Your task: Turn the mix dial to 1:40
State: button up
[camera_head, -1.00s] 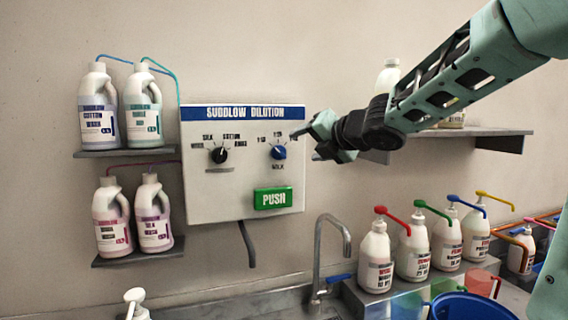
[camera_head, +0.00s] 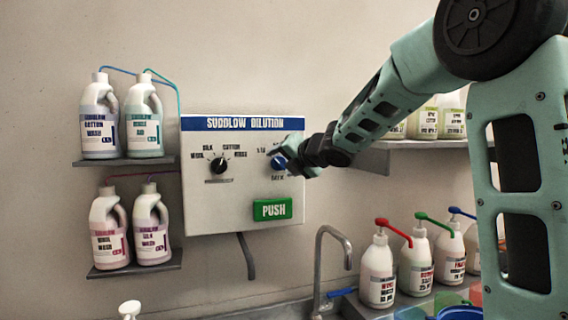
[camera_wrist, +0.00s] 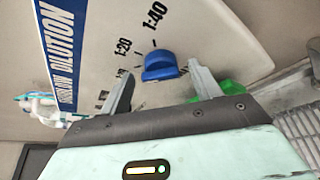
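The mix dial is a blue knob (camera_head: 277,163) at the right of the white dilution panel (camera_head: 225,210). In the wrist view the blue knob (camera_wrist: 160,65) sits between and slightly beyond my open fingertips, with gaps on both sides. The 1:40 mark (camera_wrist: 155,15) and the 1:20 mark (camera_wrist: 122,46) are readable there; a further mark is partly hidden by the left finger. Which mark the knob points to I cannot tell. My gripper (camera_head: 286,152) is at the panel's right side and partly covers the knob and its marks in the head view.
A black selector dial (camera_head: 219,167) is left on the panel, with a green PUSH button (camera_head: 272,210) below. Shelved bottles (camera_head: 143,120) stand to the left. A shelf (camera_head: 385,144) is close under my arm at right. A tap (camera_head: 335,240) and pump bottles (camera_head: 378,275) are below.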

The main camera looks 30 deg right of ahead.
jog(key=c, duration=0.9)
jog(key=shift+o, duration=0.2)
jog(key=shift+f+m+b, duration=0.15)
jog(key=shift+m+b, duration=0.15)
jog(key=shift+b, duration=0.05)
jog(key=shift+d+f+m+t+y+b, duration=0.2)
jog(key=shift+m+t+y+b, duration=0.4)
jog(key=shift+m+b, duration=0.55)
jog(key=m+b, duration=0.2)
jog(key=m+t+b, duration=0.1)
jog(key=b, duration=0.2)
jog(key=shift+f+m+t+y, duration=0.3)
jog(key=shift+f+m, duration=0.05)
jog(key=m+b, duration=0.1)
jog(key=b, duration=0.1)
jog(key=m+t+b, duration=0.1)
jog(key=m+b, duration=0.1)
jog(key=b, duration=0.1)
jog(key=m+t+b, duration=0.1)
jog(key=m+b, duration=0.1)
jog(key=shift+f, duration=0.25)
jog(key=m+t+h+b, duration=0.1)
jog(key=m+b, duration=0.2)
jog(key=b, duration=0.1)
jog(key=shift+m, duration=0.3)
jog(key=shift+r+m+h+b, duration=0.1)
jog(key=shift+m+h+b, duration=0.3)
jog(key=shift+m+b, duration=0.6)
jog(key=shift+r+t, duration=0.1)
jog(key=shift+t, duration=0.2)
